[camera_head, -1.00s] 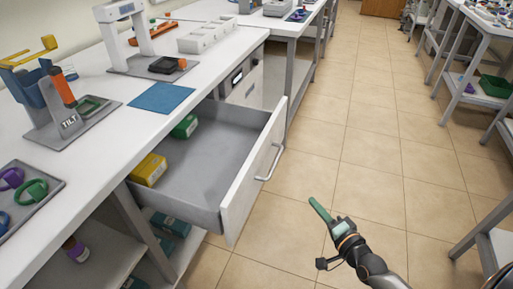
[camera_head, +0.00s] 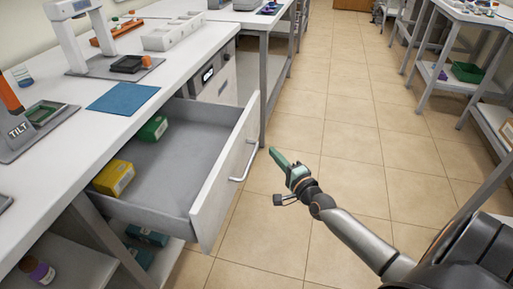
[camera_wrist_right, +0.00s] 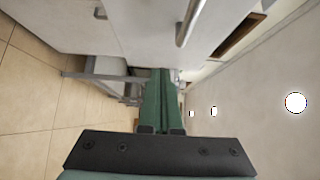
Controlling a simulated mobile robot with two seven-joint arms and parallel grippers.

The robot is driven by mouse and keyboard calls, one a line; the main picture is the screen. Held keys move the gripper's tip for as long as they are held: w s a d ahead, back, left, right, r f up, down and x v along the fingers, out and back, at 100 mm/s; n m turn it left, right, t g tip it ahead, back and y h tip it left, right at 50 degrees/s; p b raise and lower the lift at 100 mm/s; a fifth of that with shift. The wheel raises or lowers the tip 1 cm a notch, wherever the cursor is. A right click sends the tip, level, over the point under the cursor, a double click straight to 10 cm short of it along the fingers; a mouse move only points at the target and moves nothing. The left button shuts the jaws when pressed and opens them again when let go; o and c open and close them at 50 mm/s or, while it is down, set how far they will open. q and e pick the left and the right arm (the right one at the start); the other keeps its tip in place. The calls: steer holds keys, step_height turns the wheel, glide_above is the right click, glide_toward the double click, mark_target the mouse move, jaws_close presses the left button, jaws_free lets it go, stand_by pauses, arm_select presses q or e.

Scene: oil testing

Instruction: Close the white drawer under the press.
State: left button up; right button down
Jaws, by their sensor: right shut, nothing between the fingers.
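The white drawer (camera_head: 226,180) stands pulled out from under the worktop, with a silver bar handle (camera_head: 246,160) on its front. Inside lie a yellow box (camera_head: 113,178) and a green box (camera_head: 152,129). My right gripper (camera_head: 273,152) is shut and empty, its green fingers a little to the right of the drawer front and apart from the handle in the head view. In the right wrist view the shut fingers (camera_wrist_right: 160,98) point forward, and a handle (camera_wrist_right: 188,22) shows above them. My left gripper is not in view. The press stand (camera_head: 95,65) is on the worktop above.
A blue mat (camera_head: 123,98) and a tilt device (camera_head: 25,130) are on the worktop (camera_head: 180,72). A lower shelf (camera_head: 70,262) holds several bottles and boxes. The tiled floor (camera_head: 340,160) to the right is clear. Another table stands at the far right.

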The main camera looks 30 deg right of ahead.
mark_target(256, 146)
steer(key=w, duration=0.2)
steer(key=w+a, duration=0.2)
steer(key=w, duration=0.1)
steer(key=shift+w, duration=0.35)
steer(key=shift+w+a, duration=0.2)
steer(key=shift+w, duration=0.1)
steer(key=shift+w+a, duration=0.1)
